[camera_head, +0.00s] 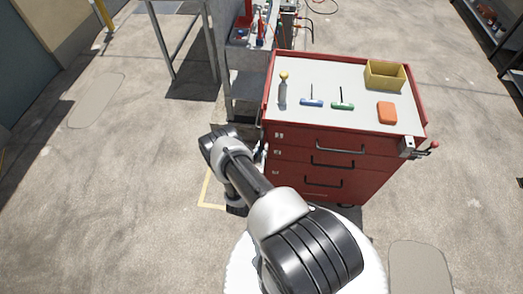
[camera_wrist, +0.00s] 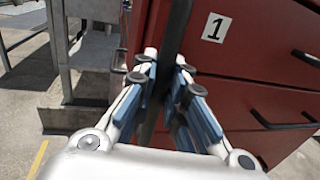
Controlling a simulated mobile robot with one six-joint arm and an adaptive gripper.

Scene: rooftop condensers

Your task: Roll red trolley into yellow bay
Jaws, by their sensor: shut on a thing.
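The red trolley (camera_head: 375,165) stands right of centre in the head view, with drawers, dark handles and a pale top. In the wrist view its red side (camera_wrist: 225,75) fills the right, with a label "1". My gripper (camera_wrist: 165,75) is shut on a dark upright bar (camera_wrist: 172,30) at the trolley. In the head view my gripper (camera_head: 262,155) is at the trolley's left front edge, partly hidden by my arm. A yellow floor line (camera_head: 206,190) forms a corner left of my arm; it also shows in the wrist view (camera_wrist: 38,160). The rest of the marking is hidden.
On the trolley top are a yellow bin (camera_head: 385,75), an orange block (camera_head: 387,112), a blue tool (camera_head: 312,102), a green tool (camera_head: 342,105) and a grey bottle (camera_head: 283,92). A grey metal bench (camera_head: 243,90) stands close behind left. Floor at left is open.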

